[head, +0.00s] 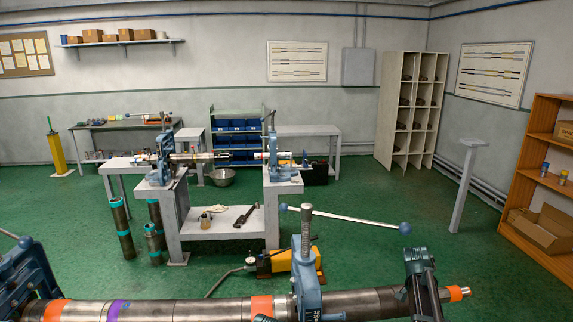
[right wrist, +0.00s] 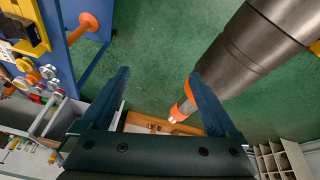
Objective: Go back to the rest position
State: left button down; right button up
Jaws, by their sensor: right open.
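My right gripper (head: 424,292) is dark and sits at the right end of the long grey pipe (head: 361,303) in the head view. In the right wrist view its jaws (right wrist: 160,73) stand wide apart with nothing gripped. The pipe (right wrist: 262,48) comes in from the upper right there. Its orange-banded tip (right wrist: 184,106) shows between the fingers, partly behind the right-hand one; I cannot tell whether they touch. In the head view the tip (head: 456,293) sticks out just right of the gripper. My left gripper is not in view.
A blue vise (head: 307,280) with a long lever (head: 350,217) stands over the pipe, left of my right gripper. Another blue vise (head: 28,275) is at the lower left. A wooden shelf (head: 535,150) and a post (head: 465,185) stand right. Green floor (head: 400,205) is clear beyond.

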jog(key=s+a+n+y, duration=0.1)
jog(key=s+a+n, duration=0.5)
jog(key=a, duration=0.6)
jog(key=s+a+n, duration=0.5)
jog(key=s+a, duration=0.5)
jog(key=a, duration=0.2)
jog(key=s+a+f+n+y, duration=0.1)
jog(key=s+a+n, duration=0.5)
jog(key=a, duration=0.7)
jog(key=shift+s+n+g+y, duration=0.3)
jog(key=shift+s+g, duration=0.1)
jog(key=shift+s, duration=0.5)
jog(key=shift+c, duration=0.2)
